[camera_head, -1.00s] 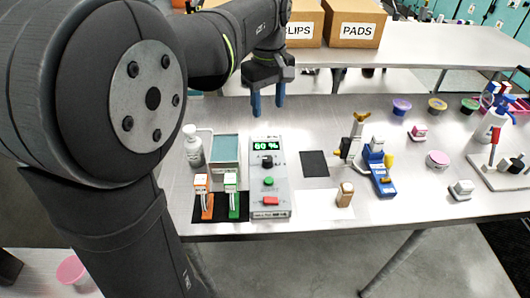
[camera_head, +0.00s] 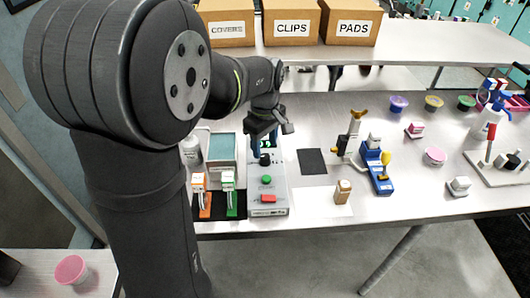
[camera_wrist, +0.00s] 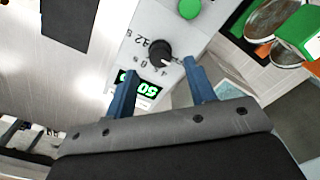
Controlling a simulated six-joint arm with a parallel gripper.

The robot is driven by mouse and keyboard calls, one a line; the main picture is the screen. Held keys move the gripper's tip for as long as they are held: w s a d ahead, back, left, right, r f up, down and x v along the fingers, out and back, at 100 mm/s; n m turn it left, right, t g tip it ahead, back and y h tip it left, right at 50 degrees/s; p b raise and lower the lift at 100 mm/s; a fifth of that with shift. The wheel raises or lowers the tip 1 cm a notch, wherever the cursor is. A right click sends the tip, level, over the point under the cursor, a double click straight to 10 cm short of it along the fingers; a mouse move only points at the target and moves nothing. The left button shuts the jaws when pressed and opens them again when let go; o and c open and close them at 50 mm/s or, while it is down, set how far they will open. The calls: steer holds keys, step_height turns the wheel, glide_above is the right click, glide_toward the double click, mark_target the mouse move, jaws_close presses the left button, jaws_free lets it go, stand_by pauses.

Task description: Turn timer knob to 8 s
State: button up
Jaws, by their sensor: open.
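The timer knob (camera_head: 265,160) is a black dial on the grey control box (camera_head: 282,205). In the wrist view the black knob (camera_wrist: 162,50) has a white pointer mark and printed numbers around it. Its exact setting is too small to read surely. My gripper (camera_head: 263,143) is over the top part of the box, at the knob. In the wrist view my gripper (camera_wrist: 158,66) has its two blue fingers spread, with the knob just beyond the fingertips, roughly between them. The green-lit display (camera_wrist: 147,88) is partly hidden by a finger.
A green button (camera_head: 266,180) and a red button (camera_head: 268,198) sit below the knob.

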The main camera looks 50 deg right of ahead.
mark_target(265, 156)
steer(key=shift+f, duration=1.85)
steer(key=c, duration=1)
